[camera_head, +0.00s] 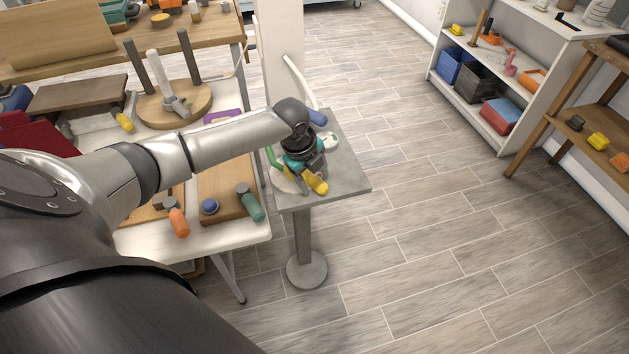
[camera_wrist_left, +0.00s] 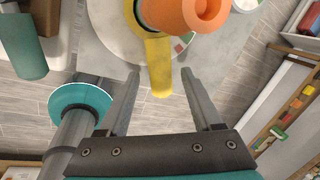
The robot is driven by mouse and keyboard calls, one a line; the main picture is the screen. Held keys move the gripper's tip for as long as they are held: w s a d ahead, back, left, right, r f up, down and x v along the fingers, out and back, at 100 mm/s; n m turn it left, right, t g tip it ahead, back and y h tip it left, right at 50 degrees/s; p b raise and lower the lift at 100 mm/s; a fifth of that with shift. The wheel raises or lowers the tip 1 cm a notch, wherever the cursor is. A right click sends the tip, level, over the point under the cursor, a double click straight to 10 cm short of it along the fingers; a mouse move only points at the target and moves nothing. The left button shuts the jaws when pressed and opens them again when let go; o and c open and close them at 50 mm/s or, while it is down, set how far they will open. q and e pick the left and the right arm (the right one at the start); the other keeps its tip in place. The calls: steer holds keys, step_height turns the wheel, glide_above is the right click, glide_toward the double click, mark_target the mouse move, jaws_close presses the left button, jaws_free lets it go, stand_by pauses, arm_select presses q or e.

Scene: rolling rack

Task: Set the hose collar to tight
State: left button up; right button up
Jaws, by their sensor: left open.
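The hose collar shows as a yellow band with a yellow lever (camera_wrist_left: 158,65) around an orange hose end (camera_wrist_left: 185,14) in the left wrist view. A pale round plate (camera_wrist_left: 108,25) lies behind it, with small red and green marks near the lever. My left gripper (camera_wrist_left: 163,88) is open, its two fingers on either side of the lever's end and apart from it. In the head view the yellow lever (camera_head: 318,184) pokes out below my left gripper, which hides most of the collar and hose. My right gripper is not in view.
The collar stands on a small grey pedestal table (camera_head: 350,180). Left of it, a white table (camera_head: 225,236) holds a wooden board, tools and a pegged round stand (camera_head: 175,108). A white post (camera_head: 280,50) stands behind. Open floor lies to the right, before the shelves (camera_head: 465,85).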

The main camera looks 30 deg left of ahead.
arm_select(q)
steer(key=shift+w+f, duration=0.15)
steer(key=shift+f, duration=0.35)
jaws_close()
stand_by(1.2)
